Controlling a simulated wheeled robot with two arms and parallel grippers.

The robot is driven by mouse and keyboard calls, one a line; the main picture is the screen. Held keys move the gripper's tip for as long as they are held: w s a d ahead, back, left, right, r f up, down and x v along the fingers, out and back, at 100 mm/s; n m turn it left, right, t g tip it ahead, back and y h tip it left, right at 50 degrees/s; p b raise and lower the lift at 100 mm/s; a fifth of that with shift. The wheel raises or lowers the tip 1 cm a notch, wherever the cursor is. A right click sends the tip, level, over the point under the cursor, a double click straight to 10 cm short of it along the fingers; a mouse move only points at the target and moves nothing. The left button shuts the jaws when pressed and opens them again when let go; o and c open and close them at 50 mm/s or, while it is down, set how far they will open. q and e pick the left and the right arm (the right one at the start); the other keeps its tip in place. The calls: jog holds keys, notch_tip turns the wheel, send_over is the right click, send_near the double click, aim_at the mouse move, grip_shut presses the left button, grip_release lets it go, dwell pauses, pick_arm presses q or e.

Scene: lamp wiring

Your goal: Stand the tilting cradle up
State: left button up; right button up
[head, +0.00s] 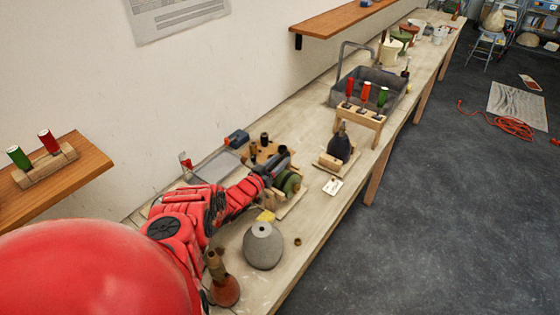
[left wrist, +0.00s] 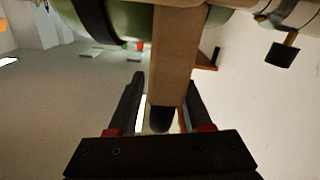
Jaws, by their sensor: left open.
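A wooden cradle (head: 290,206) holding a green rounded body (head: 289,183) with dark bands sits mid-bench. The green body lies on its side. My left gripper (head: 279,163) is at the cradle's far side and partly hides it. In the left wrist view my left gripper (left wrist: 163,82) is open, its dark fingers on either side of a wooden bar (left wrist: 177,55). The green body (left wrist: 118,22) shows behind that bar. I cannot tell whether the fingers touch the wood. My right gripper does not show.
A grey rounded weight (head: 263,247) and a brown bottle-like piece (head: 223,283) stand nearer. A dark bell-shaped piece (head: 340,146) stands on a wooden base beyond the cradle. A rack (head: 361,120) with red and green handles and a grey tote (head: 399,79) lie farther off.

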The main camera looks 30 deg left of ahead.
pick_arm(q)
jog(key=shift+w, duration=0.35)
jog(key=shift+c, duration=0.3)
jog(key=shift+r, duration=0.1)
grip_shut()
dwell(1.0)
